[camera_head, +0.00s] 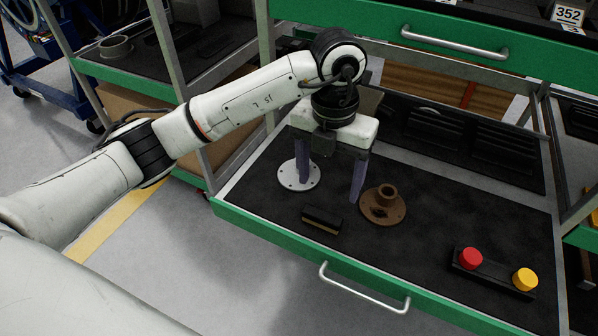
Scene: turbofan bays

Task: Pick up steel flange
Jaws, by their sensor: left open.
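The steel flange (287,177), a light grey disc with small bolt holes, lies flat on the black mat of the open green drawer. My left gripper (329,189) points down over the drawer, open, with nothing between its fingers. Its left finger overlaps the grey flange in the picture and hides its centre; I cannot tell if they touch. Its right finger comes down just left of a rusty brown flange (384,211) with a raised neck. My right gripper is not in view.
A dark block (322,219) lies near the drawer's front edge. A holder with a red button (471,258) and a yellow button (525,279) sits front right. A green upper drawer (420,35) overhangs the back. The mat's middle right is clear.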

